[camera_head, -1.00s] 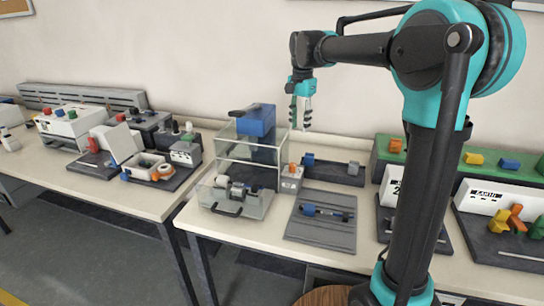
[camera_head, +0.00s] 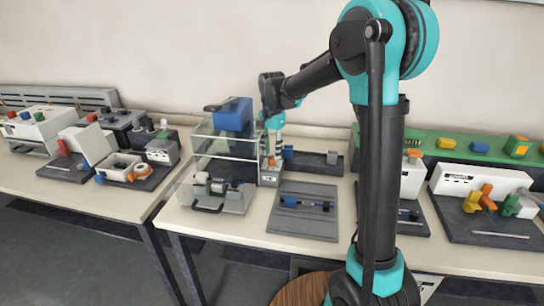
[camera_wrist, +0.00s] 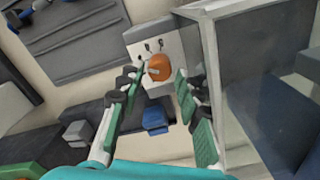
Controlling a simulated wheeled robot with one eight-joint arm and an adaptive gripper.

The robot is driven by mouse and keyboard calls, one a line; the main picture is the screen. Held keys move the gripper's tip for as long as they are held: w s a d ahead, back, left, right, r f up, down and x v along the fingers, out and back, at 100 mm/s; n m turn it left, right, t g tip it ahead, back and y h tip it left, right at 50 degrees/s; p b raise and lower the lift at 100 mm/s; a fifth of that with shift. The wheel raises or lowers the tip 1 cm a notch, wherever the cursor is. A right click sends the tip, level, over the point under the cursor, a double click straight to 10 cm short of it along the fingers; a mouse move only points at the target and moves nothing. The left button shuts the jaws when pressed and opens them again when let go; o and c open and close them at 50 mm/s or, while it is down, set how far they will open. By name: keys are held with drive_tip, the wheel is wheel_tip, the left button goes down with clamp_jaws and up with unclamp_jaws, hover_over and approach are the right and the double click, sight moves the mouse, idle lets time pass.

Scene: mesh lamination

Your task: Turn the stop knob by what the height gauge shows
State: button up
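An orange knob (camera_wrist: 160,67), which looks like the stop knob, sits on a small light-grey box (camera_wrist: 139,34) with dark marks on its face. In the head view the box (camera_head: 270,176) stands right of the clear-walled machine. My gripper (camera_wrist: 161,80) is open, with its green-padded fingers on either side of the knob and a visible gap to each pad. In the head view my gripper (camera_head: 271,154) points down over the box and mostly hides the knob. I cannot tell for sure which item is the height gauge; no reading is legible.
The clear-walled machine with a blue head (camera_head: 233,117) stands close on the left. A grey plate (camera_head: 303,222) with a blue-and-black rod piece lies in front right. A dark rail with a blue block (camera_head: 288,153) lies behind. Other stations (camera_head: 480,181) stand farther right.

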drive_tip(key=shift+f, duration=1.2)
drive_tip(key=shift+c, duration=0.6)
clamp_jaws()
drive_tip(key=shift+n, duration=2.4)
drive_tip(key=shift+o, duration=0.6)
unclamp_jaws()
